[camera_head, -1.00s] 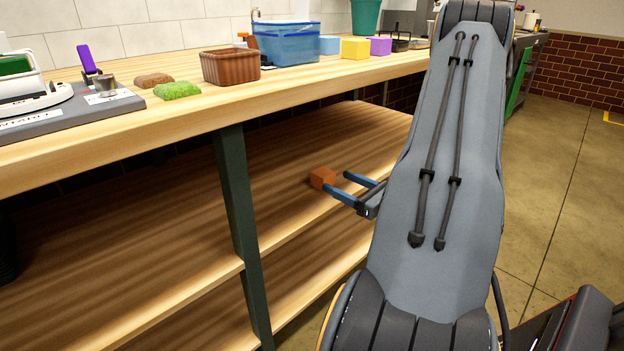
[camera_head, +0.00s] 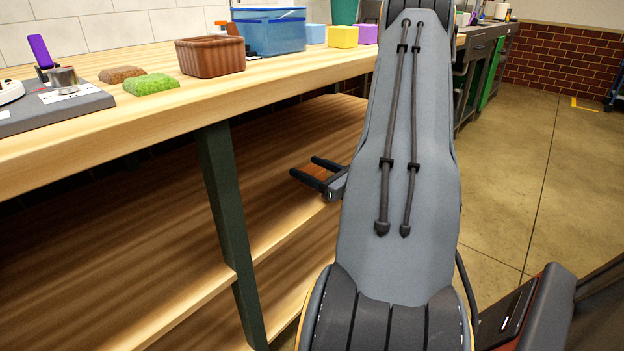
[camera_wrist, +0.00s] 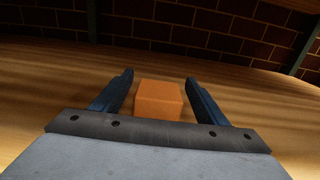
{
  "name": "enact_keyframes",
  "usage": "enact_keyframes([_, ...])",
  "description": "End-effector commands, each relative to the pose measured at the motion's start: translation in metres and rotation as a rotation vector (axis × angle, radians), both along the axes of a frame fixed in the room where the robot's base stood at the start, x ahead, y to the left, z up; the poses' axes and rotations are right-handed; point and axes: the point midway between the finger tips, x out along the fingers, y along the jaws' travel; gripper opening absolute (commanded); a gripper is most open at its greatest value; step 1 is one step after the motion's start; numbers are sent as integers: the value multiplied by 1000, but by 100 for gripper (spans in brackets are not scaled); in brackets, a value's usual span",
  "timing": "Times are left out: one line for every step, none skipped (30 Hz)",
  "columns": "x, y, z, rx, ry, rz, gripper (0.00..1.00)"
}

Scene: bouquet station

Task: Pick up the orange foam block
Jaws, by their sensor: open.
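The orange foam block (camera_wrist: 158,98) sits on the wooden shelf under the worktop. In the wrist view it lies between the two fingers of my gripper (camera_wrist: 159,76), with a narrow gap on each side. The fingertips reach past the block's far face. In the head view my gripper (camera_head: 304,166) extends left from behind my arm over the shelf. Only a small orange part of the block (camera_head: 320,173) shows between the fingers there. The gripper is open and holds nothing.
The worktop (camera_head: 130,110) above the shelf carries a brown basket (camera_head: 209,56), a blue bin (camera_head: 268,36), a yellow block (camera_head: 343,37) and a green block (camera_head: 151,84). A dark table leg (camera_head: 222,200) stands left of my gripper. The shelf around the block is clear.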

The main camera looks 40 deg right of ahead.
Motion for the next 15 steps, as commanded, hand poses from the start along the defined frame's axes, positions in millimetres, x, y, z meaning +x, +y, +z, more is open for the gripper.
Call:
enact_keyframes([9,3,-2,-1,0,3,67])
enact_keyframes([14,3,-2,-1,0,2,67])
enact_keyframes([19,3,-2,-2,0,2,67])
enact_keyframes([22,3,-2,-2,0,1,67])
enact_keyframes([24,3,-1,-1,0,0,67])
enact_keyframes([26,2,-1,-1,0,-1,67])
enact_keyframes([27,2,-1,0,0,-2,67])
enact_keyframes([28,2,-1,0,0,-2,67])
enact_keyframes([28,2,-1,0,0,-2,67])
enact_keyframes([27,2,0,0,0,-2,67])
enact_keyframes([27,2,0,0,0,-2,67])
enact_keyframes([27,2,0,0,0,-2,67])
enact_keyframes([27,2,0,0,0,-2,64])
enact_keyframes([27,2,0,0,0,-2,59])
enact_keyframes([27,2,0,0,0,-2,52])
